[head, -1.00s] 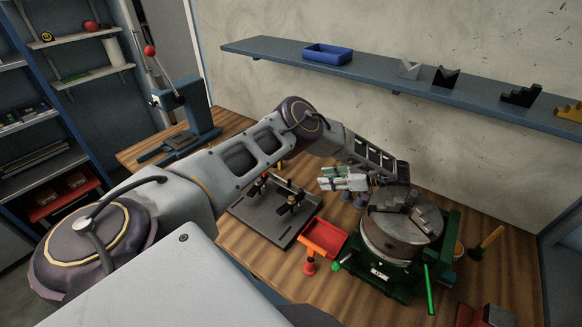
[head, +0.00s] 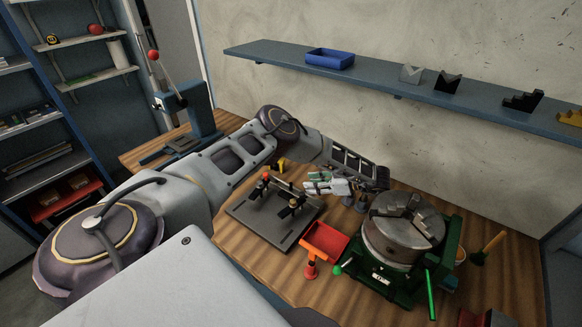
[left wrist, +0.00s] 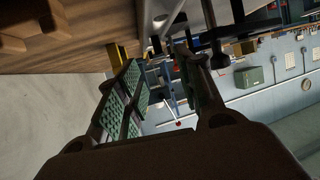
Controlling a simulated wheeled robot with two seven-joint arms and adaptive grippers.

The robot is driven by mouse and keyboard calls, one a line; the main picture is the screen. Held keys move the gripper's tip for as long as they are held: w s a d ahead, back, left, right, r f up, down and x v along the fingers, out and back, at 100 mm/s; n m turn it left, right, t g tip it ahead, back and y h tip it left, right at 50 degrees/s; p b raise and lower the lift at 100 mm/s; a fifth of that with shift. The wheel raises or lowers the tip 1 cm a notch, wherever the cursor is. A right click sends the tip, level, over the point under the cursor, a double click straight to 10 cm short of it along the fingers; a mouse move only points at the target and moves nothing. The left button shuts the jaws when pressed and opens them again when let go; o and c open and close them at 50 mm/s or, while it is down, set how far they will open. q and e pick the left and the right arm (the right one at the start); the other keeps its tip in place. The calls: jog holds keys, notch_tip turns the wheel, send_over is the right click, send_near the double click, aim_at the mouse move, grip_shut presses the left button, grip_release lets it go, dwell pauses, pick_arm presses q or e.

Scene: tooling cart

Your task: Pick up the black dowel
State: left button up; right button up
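My left gripper (head: 314,187) is above the table, at the right edge of the grey fixture plate (head: 256,225). In the left wrist view its two green-padded fingers (left wrist: 156,70) are apart, with nothing held between them. Black upright pieces (head: 292,207) stand on the plate, just left of and below the fingertips in the head view. Dark upright shapes (left wrist: 216,48) also show beyond the fingers in the left wrist view. I cannot tell for sure which dark piece is the black dowel. My right gripper is not in view.
A red bin (head: 326,241) and a green-based chuck (head: 402,232) stand right of the plate. A blue lever press (head: 188,115) stands at the back left. A wall shelf (head: 385,85) runs behind. Bare wood lies in front of the plate.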

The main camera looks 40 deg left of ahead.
aim_at(296, 190)
pick_arm(q)
jog(key=shift+x, duration=1.2)
jog(key=shift+p+x, duration=0.4)
jog(key=shift+x, duration=2.2)
grip_shut()
